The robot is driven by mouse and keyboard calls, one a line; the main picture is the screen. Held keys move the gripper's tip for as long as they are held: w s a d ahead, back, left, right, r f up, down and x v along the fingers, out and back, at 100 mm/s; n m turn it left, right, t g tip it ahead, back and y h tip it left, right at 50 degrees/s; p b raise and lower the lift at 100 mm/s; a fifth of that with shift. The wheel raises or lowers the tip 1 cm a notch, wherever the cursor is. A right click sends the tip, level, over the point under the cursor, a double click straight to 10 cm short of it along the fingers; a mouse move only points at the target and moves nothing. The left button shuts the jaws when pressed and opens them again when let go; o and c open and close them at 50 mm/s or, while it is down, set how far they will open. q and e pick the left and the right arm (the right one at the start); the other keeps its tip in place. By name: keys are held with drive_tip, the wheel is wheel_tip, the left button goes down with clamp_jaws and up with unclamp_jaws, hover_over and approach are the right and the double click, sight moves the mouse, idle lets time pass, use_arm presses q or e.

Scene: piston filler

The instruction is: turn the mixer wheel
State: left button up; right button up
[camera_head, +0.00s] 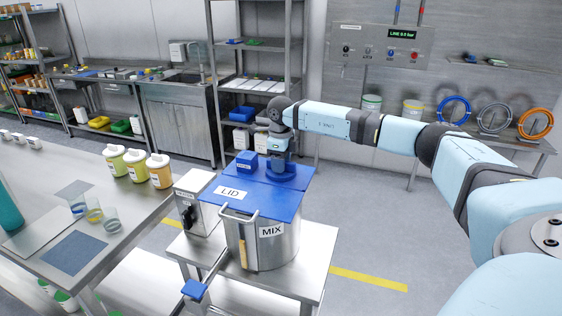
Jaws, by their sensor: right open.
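The mixer pot (271,247) is a steel cylinder marked MIX on a small steel table. A flat blue lid (245,203) marked LID covers its top. A round blue part (283,181), which looks like the mixer wheel, sits at the back right of the lid. My right gripper (278,164) points down right at this wheel, its arm reaching in from the right. The gripper is open; its fingertips are small and partly lost against the wheel, so I cannot tell whether they touch it. My left gripper is not in view.
A handle with a blue pad (194,289) sticks out in front. The left table (112,235) holds bottles and beakers. Floor right of the pot is clear.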

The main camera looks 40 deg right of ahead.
clamp_jaws()
